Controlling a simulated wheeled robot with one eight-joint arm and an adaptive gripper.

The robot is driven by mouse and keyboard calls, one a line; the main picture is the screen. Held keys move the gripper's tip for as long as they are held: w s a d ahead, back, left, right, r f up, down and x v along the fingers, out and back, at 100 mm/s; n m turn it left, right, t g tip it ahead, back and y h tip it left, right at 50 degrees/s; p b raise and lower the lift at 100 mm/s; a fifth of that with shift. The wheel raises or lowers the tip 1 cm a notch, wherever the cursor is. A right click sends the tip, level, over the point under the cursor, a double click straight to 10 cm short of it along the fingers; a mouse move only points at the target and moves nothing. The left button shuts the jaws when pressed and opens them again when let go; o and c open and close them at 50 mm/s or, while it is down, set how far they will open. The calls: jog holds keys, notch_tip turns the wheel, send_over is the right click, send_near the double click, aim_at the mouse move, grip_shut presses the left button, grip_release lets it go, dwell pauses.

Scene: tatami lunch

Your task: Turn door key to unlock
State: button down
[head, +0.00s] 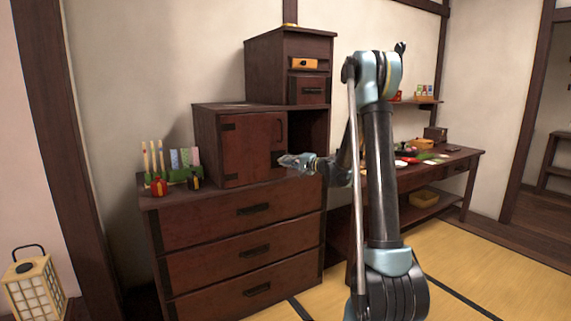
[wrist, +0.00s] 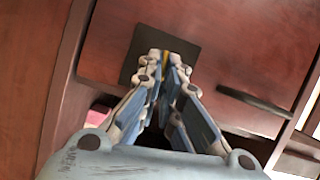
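The brown cabinet door (head: 245,150) is closed in the head view; its red-brown wood also fills much of the wrist view. A dark square lock plate (wrist: 189,47) lies just beyond my fingertips. My gripper (wrist: 166,62) is at the plate, its fingertips close together with a thin yellow key (wrist: 165,58) between them. Most of the key is hidden by the fingers, so I cannot tell its turn angle. In the head view my gripper (head: 284,160) is at the door's right edge, and the key is not distinguishable there.
The cabinet stands on a drawer chest (head: 250,235). Colourful upright items (head: 175,160) and a small red pot (head: 158,187) stand left of it. A dark handle (wrist: 252,102) shows right of the plate. A table (head: 450,165) with dishes is at the right.

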jog(key=shift+d+f+m+y, duration=0.1)
jog(key=shift+f+m+y, duration=0.15)
jog(key=shift+m, duration=0.45)
jog(key=shift+w, duration=0.1)
jog(key=c, duration=1.8)
grip_release()
jog(key=v, duration=1.2)
jog(key=shift+f, duration=0.15)
